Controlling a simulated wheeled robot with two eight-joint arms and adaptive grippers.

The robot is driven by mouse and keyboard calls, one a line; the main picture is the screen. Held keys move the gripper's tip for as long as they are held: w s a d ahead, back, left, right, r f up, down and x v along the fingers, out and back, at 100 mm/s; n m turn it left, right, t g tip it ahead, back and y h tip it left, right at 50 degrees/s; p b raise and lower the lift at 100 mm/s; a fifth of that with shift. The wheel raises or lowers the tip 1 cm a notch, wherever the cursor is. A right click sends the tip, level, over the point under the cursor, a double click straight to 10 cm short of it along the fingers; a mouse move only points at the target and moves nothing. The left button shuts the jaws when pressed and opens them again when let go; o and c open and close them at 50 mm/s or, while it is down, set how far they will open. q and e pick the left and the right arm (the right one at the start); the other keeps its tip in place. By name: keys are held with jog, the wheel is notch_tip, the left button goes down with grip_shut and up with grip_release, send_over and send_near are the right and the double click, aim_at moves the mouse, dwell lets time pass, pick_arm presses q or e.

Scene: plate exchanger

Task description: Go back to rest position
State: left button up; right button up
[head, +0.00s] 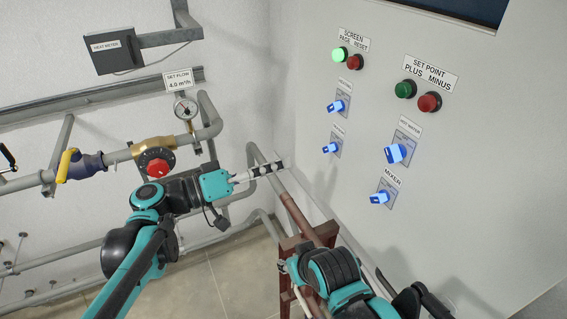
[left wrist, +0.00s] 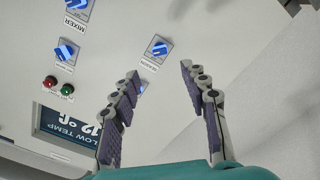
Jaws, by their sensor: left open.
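My left gripper (head: 272,167) reaches in from the left in the head view, in front of the lower left of the grey control panel (head: 480,190). In the left wrist view its two fingers (left wrist: 158,80) are spread apart with nothing between them. The fingers look clear of the knobs and buttons. My right arm shows at the bottom centre of the head view, bent, in front of the panel's lower edge. I cannot make out its gripper there.
The panel carries blue knobs (head: 398,153), a lit green button (head: 338,55) and several other buttons. At left are pipes with a red-knobbed valve (head: 158,167), a yellow-handled valve (head: 70,165) and a gauge (head: 186,107). A brown pipe (head: 305,207) runs below my left gripper.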

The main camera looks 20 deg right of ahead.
dwell(0.3)
pick_arm(q)
jog(key=s+a+f+n+t+y+b, duration=0.2)
jog(key=a+f+y+b, duration=0.4)
jog(key=a+f, duration=0.5)
jog(key=s+a+f+n+t+y+b, duration=0.1)
jog(key=s+a+f+n+y+b, duration=0.2)
jog(key=f, duration=1.6)
jog(key=s+a+f+n+t+y+b, duration=0.2)
jog(key=s+a+f+y+b, duration=0.3)
jog(key=a, duration=1.5)
notch_tip(320, 180, down, 10)
jog(key=n+y+b, duration=0.1)
jog(key=y+b, duration=0.3)
jog(key=b, duration=0.4)
jog(key=shift+a+t+b, duration=0.2)
jog(key=shift+t+b, duration=0.1)
jog(key=shift+d+r, duration=0.1)
jog(key=shift+r, duration=0.05)
